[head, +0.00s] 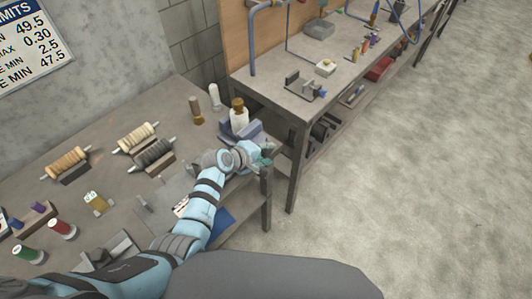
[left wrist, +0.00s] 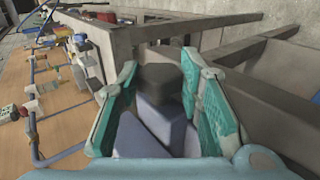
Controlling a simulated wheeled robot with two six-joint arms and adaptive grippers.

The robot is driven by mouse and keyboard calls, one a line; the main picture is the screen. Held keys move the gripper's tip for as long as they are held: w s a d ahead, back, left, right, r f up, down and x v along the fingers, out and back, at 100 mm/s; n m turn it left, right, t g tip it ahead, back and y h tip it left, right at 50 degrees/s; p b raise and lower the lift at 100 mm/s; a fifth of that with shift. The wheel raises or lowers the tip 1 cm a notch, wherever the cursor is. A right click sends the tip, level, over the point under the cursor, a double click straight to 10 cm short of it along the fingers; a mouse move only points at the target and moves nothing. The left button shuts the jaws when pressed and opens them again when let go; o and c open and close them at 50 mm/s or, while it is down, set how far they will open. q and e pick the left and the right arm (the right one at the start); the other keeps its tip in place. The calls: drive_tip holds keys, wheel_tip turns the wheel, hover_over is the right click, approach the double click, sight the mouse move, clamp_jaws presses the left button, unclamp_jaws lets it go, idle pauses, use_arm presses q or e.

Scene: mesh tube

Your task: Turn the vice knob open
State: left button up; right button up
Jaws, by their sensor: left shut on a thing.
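The blue-grey vice (head: 227,130) sits at the right end of the near workbench, partly hidden behind my left arm. Its blue-grey body (left wrist: 150,132) also shows in the left wrist view, between the fingers. My left gripper (head: 263,160) is at the bench's right edge, at the vice's near side. In the left wrist view, the teal fingers of the gripper (left wrist: 162,82) stand on either side of a dark grey block-like vice knob (left wrist: 160,78) and are shut on it. My right gripper is not in view.
A white bottle with a brown cap (head: 239,117) stands at the vice. Spools on stands (head: 135,138) and coloured thread reels (head: 62,229) are on the near bench (head: 110,195). A second bench (head: 285,85) stands beyond. Open floor (head: 400,190) lies to the right.

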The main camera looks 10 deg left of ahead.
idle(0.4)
use_arm(q)
drive_tip(key=o, duration=1.2)
drive_tip(key=shift+w+f, duration=0.1)
drive_tip(key=shift+f, duration=0.05)
drive_tip(key=shift+c, duration=0.2)
drive_tip(key=shift+a, duration=0.1)
drive_tip(key=v, duration=0.8)
